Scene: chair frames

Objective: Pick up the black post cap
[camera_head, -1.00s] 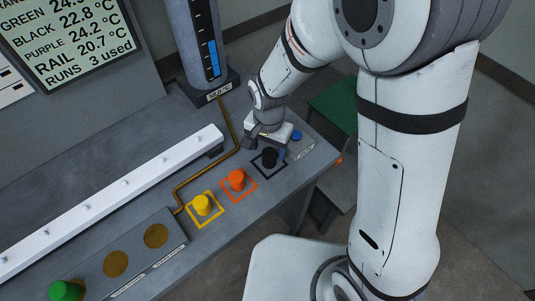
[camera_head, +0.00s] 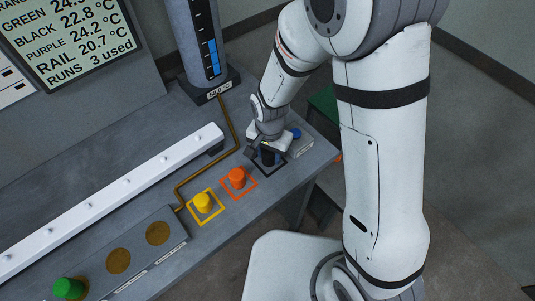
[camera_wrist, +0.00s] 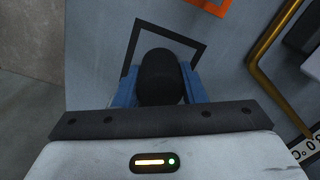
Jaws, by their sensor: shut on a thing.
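The black post cap (camera_wrist: 160,75) stands between the blue fingers of my gripper (camera_wrist: 158,88) in the wrist view. A finger is on each side of it, and the gripper is shut on it. In the head view the cap (camera_head: 268,158) is partly hidden under my gripper (camera_head: 270,150). It is over the black square outline (camera_wrist: 196,45) on the bench. I cannot tell whether its base touches the bench.
An orange cap (camera_head: 237,177) and a yellow cap (camera_head: 203,203) stand in their squares nearby. A green cap (camera_head: 68,288) is at lower left. A blue button (camera_head: 296,133) is just right of the gripper. A white rail (camera_head: 110,205) and a brass pipe (camera_head: 236,130) lie to the left.

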